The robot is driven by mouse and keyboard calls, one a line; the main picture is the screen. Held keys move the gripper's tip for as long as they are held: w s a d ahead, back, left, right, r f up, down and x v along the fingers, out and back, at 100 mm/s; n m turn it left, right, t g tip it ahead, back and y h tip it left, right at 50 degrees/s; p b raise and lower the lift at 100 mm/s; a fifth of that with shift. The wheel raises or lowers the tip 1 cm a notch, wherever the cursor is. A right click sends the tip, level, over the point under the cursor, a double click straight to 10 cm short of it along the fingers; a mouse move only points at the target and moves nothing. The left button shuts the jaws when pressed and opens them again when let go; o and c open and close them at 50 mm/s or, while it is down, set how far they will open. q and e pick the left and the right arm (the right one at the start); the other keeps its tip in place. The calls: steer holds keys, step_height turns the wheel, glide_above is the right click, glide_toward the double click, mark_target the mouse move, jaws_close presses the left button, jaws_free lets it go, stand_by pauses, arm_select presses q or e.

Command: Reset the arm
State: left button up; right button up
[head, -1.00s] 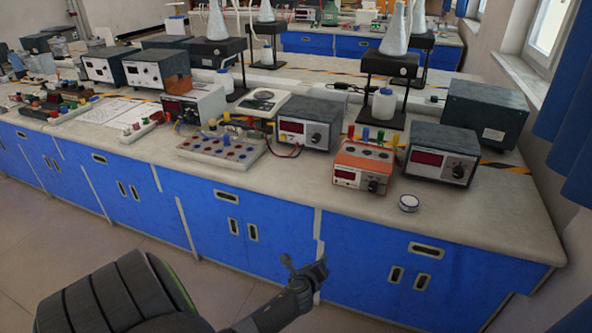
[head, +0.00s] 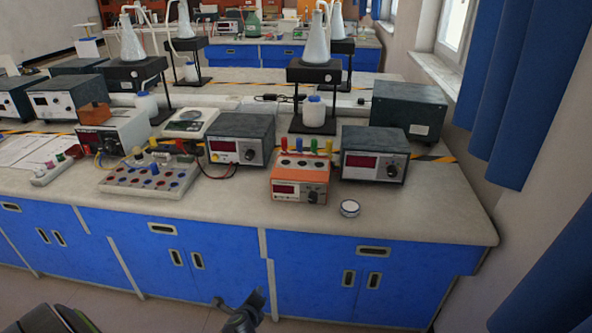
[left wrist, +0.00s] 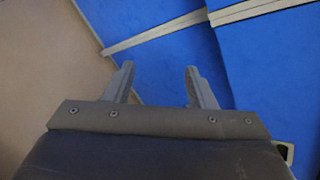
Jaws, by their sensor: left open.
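My left gripper (head: 239,303) shows at the bottom edge of the head view, in front of the blue cabinets (head: 190,300) and below the bench top. In the left wrist view my left gripper (left wrist: 160,84) has its two fingers spread with nothing between them. Blue cabinet front (left wrist: 165,60) and floor lie beyond the fingers. My right gripper is in neither view.
The bench top (head: 420,215) carries an orange power supply (head: 300,190), several grey meters, a terminal board (head: 150,178) and a small round dish (head: 349,208) near the front edge. Blue curtains (head: 515,90) hang at right.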

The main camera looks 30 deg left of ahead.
arm_select(q)
steer(key=s+d+f+n+g+h, duration=0.15)
steer(key=s+f+n, duration=0.25)
steer(key=s+f, duration=0.4)
steer(key=s+d+f+n+g+h, duration=0.1)
steer(key=s+d+f+n+g, duration=0.25)
steer(key=s+f, duration=0.4)
steer(key=s+d+f+n+g, duration=0.1)
steer(key=s+n, duration=0.3)
steer(key=s, duration=0.4)
steer(key=s+d+f+n+g+h, duration=0.1)
steer(key=s+d+f+n, duration=0.2)
steer(key=s, duration=0.5)
steer(key=s+d+f+n+g+h, duration=0.1)
steer(key=s+d+f+n, duration=0.1)
steer(key=s+n, duration=0.3)
steer(key=s, duration=0.3)
steer(key=shift+s+d+f+p, duration=0.2)
steer(key=shift+s+p, duration=0.1)
steer(key=shift+p, duration=0.1)
